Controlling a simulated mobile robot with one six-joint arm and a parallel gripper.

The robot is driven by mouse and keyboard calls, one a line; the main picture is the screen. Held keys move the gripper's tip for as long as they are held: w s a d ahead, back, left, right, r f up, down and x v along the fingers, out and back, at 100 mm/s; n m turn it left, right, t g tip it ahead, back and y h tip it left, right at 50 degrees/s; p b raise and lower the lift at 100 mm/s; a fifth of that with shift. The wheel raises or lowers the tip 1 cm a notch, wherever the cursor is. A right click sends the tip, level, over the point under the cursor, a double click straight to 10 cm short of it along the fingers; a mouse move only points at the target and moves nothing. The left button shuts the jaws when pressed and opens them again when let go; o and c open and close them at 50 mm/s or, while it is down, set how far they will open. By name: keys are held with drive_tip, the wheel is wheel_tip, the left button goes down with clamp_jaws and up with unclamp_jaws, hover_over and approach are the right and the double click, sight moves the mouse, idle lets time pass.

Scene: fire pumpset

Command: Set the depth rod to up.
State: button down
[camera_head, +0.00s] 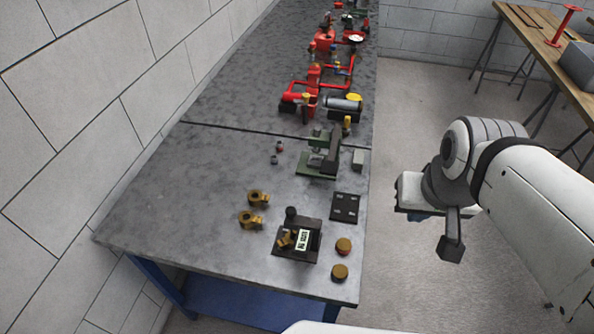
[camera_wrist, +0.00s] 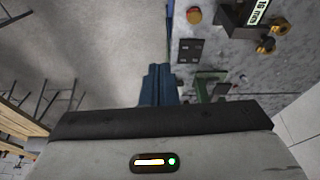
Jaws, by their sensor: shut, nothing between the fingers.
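A small green bench machine (camera_head: 318,160) with a dark upright column stands near the table's right edge in the head view. It partly shows in the wrist view (camera_wrist: 203,88). I cannot make out a depth rod or its position on it. A dark block fixture (camera_head: 285,242) with a black knob and a white label stands closer on the table; its label reads about "16 mm" in the wrist view (camera_wrist: 259,12). My gripper (camera_head: 417,217) is off the table's right side, apart from everything. Its blue fingers (camera_wrist: 158,70) are together and empty in the wrist view.
Two brass clamps (camera_head: 254,197) and two round brass-topped buttons (camera_head: 343,246) lie around the fixture. A dark plate (camera_head: 345,207) lies between the fixture and machine. Red pump pieces (camera_head: 315,85) fill the far table.

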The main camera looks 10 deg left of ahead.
drive_tip(key=c, duration=2.1)
unclamp_jaws()
drive_tip(key=shift+o, duration=0.7)
drive_tip(key=shift+w+a, duration=0.1)
drive_tip(key=shift+a, duration=0.05)
drive_tip(key=o, duration=0.8)
drive_tip(key=w+a+n, duration=0.1)
drive_tip(key=w+a, duration=0.1)
drive_tip(key=a, duration=0.1)
drive_tip(key=w+a+f+n+g+b, duration=0.1)
drive_tip(key=w+a+n, duration=0.1)
drive_tip(key=a, duration=0.1)
drive_tip(key=w+a+f+n+b, duration=0.1)
drive_tip(key=w+a, duration=0.1)
drive_tip(key=a, duration=0.2)
drive_tip(key=shift+g, duration=0.4)
drive_tip(key=shift+c, duration=0.2)
drive_tip(key=n+g+b, duration=0.2)
drive_tip(key=n, duration=0.2)
hover_over(291, 210)
wheel_tip(291, 210, down, 4)
drive_tip(key=shift+r, duration=0.1)
wheel_tip(291, 210, down, 8)
drive_tip(key=shift+r, duration=0.1)
clamp_jaws()
